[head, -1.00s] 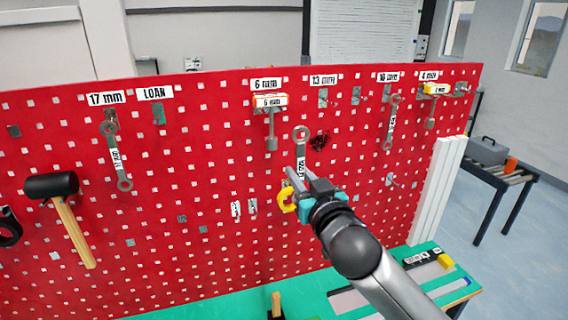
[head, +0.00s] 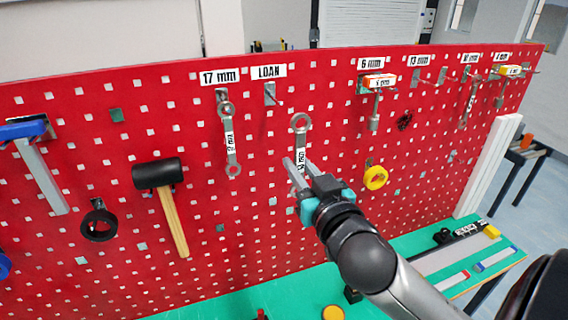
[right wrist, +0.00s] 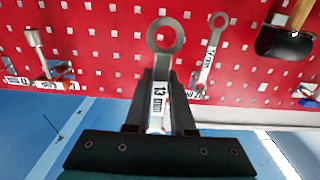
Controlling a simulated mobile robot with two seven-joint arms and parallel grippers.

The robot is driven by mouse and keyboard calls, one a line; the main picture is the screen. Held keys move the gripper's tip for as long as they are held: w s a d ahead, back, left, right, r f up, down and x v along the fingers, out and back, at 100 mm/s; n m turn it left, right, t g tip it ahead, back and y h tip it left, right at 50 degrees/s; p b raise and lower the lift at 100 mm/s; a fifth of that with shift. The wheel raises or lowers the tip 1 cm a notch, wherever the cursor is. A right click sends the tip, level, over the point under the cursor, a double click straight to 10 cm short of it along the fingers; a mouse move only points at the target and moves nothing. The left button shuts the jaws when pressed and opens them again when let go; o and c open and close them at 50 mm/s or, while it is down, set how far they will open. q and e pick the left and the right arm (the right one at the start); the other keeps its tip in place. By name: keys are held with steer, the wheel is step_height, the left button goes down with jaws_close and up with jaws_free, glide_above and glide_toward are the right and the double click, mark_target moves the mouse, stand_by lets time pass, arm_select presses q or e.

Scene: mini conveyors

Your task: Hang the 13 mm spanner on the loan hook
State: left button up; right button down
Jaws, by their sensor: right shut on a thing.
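The 13 mm spanner (head: 300,126) is grey, with a ring end pointing up and a white label. It also shows in the right wrist view (right wrist: 165,40), where its label reads 13 mm. My right gripper (head: 297,172) is shut on its lower part and holds it upright in front of the board. The LOAN label (head: 269,72) is at the top of the red pegboard. The loan hook (head: 271,95) sits just below it, bare, up and left of the spanner's ring. The spanner appears apart from the hook. My left gripper is not in view.
Another spanner (head: 229,140) hangs under the 17 mm label, left of the loan hook. A mallet (head: 160,174) hangs farther left. A yellow ring (head: 375,178) is right of my gripper. The 13 mm hooks (head: 417,78) are bare. A green bench (head: 225,306) runs below the pegboard (head: 100,85).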

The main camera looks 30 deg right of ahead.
steer(key=shift+a, duration=0.1)
steer(key=shift+s, duration=0.1)
steer(key=shift+d, duration=0.2)
steer(key=shift+r, duration=0.1)
steer(key=shift+p+x, duration=0.45)
steer(key=shift+x, duration=0.8)
steer(key=shift+f+x, duration=0.15)
steer(key=shift+x, duration=2.45)
steer(key=shift+f+x, duration=0.2)
steer(key=shift+x, duration=2.4)
steer(key=shift+f, duration=0.4)
